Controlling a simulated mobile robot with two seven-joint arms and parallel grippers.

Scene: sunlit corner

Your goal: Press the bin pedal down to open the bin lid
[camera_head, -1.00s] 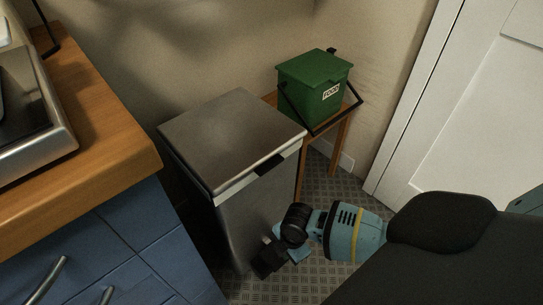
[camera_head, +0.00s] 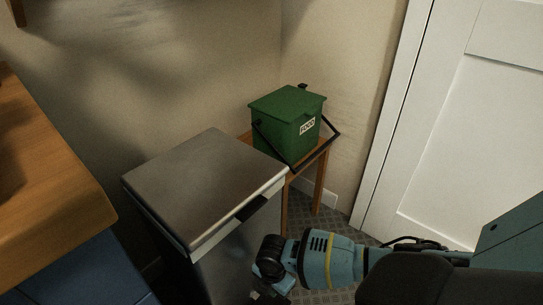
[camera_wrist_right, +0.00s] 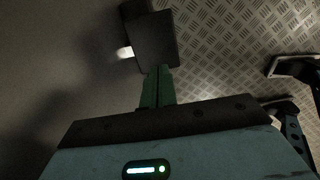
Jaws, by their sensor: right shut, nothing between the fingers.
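The steel bin stands against the wall, and its flat lid (camera_head: 208,185) is closed. Its body (camera_head: 222,262) runs down out of the head view. In the right wrist view a dark block that looks like the pedal (camera_wrist_right: 152,38) sticks out low from the bin's grey side (camera_wrist_right: 60,50) over the floor. My right gripper (camera_wrist_right: 157,72) is shut and empty, its green fingertips at the near edge of the pedal. I cannot tell whether they touch or press it. In the head view the right hand is low beside the bin's front, fingers mostly cut off. My left gripper is not in view.
A green food caddy (camera_head: 287,122) with a black handle stands on a small wooden stool (camera_head: 320,180) behind the bin. A wooden counter (camera_head: 50,170) over blue cupboards is at the left, a white door (camera_head: 450,130) at the right. Metal-patterned floor (camera_wrist_right: 225,50) is clear by the pedal.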

